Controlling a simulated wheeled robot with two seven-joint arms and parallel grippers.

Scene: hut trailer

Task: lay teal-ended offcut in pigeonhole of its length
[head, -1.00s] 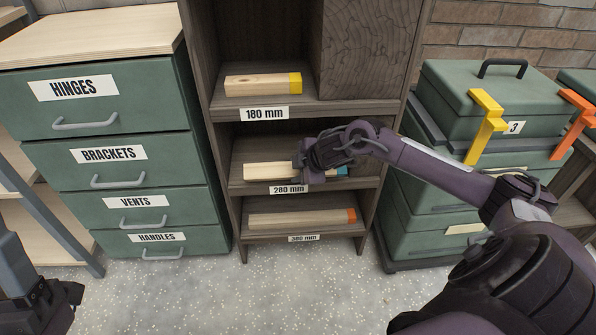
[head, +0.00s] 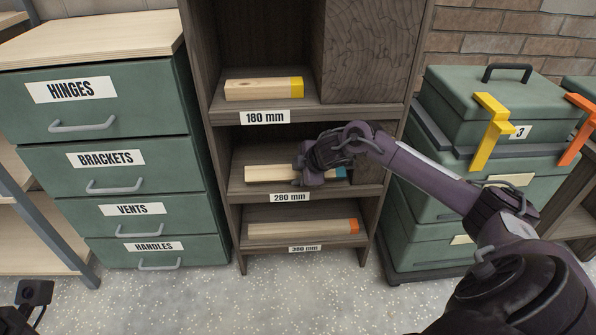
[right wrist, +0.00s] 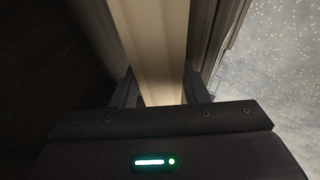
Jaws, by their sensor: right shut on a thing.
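The teal-ended offcut (head: 270,174) is a pale wooden bar lying lengthwise in the middle pigeonhole, above the label reading 280 mm (head: 290,197). Its teal end shows to the right of my right gripper. My right gripper (head: 308,178) is shut on the offcut near its middle and hides part of it. In the right wrist view the pale bar (right wrist: 156,50) runs between the two fingers. Whether it rests fully on the shelf board is hard to tell. My left gripper (head: 28,305) shows only in part at the lower left corner; its fingers cannot be made out.
A yellow-ended offcut (head: 262,88) lies in the 180 mm pigeonhole above. An orange-ended offcut (head: 300,229) lies in the 380 mm pigeonhole below. A green drawer cabinet (head: 150,190) stands left; stacked green cases (head: 455,120) with yellow and orange clamps stand right. Speckled floor in front is clear.

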